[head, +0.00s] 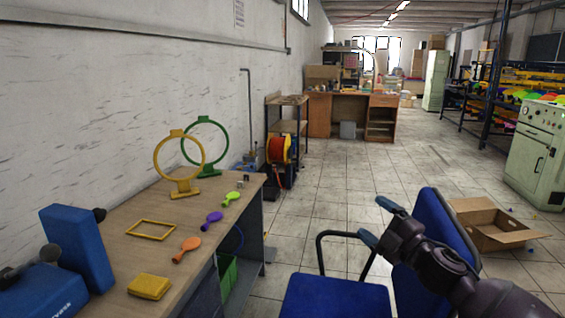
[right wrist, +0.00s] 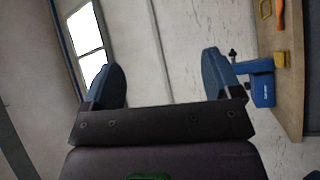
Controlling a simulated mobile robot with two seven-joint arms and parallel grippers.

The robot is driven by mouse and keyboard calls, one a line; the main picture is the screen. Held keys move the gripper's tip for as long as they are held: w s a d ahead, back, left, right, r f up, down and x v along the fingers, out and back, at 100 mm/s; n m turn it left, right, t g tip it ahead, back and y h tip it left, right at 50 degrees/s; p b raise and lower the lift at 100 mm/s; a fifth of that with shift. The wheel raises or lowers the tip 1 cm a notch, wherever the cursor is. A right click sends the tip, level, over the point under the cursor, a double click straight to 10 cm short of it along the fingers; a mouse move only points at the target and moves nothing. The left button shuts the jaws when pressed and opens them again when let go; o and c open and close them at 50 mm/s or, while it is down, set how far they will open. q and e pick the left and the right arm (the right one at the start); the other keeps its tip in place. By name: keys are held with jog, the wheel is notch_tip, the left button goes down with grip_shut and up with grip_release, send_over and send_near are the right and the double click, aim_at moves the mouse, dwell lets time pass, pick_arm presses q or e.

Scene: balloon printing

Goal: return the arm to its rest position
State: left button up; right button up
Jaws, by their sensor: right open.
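My right gripper (head: 376,220) is in the lower right of the head view, in front of the blue chair and away from the table. It is open. The right wrist view shows its two blue fingers wide apart with nothing between them (right wrist: 158,78). My left gripper is not in view.
A wooden table (head: 128,222) at the left bears a blue machine (head: 75,245), a yellow block (head: 149,286), a yellow frame (head: 151,230), two ring stands and orange (head: 187,248), purple (head: 212,220) and green (head: 231,198) balloons. A blue chair (head: 335,297) and open cardboard box (head: 490,222) stand right.

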jog(key=s+d+f+m+g+h, duration=0.2)
jog(key=s+f+m+h, duration=0.2)
jog(key=s+f, duration=0.6)
jog(key=s+d+f+m+g+h+p, duration=0.1)
jog(key=s+d+f+m+h, duration=0.1)
jog(key=s+f+m, duration=0.7)
jog(key=s+d+f+m+g+h+p, duration=0.1)
jog(key=s+f+m+h, duration=0.4)
jog(key=s+f, duration=0.7)
jog(key=s+d+m+g, duration=0.1)
jog(key=s+m, duration=0.1)
jog(key=s, duration=0.6)
jog(key=shift+s+d+g+h, duration=0.25)
jog(key=shift+d+g+h, duration=0.05)
jog(key=shift+f, duration=0.1)
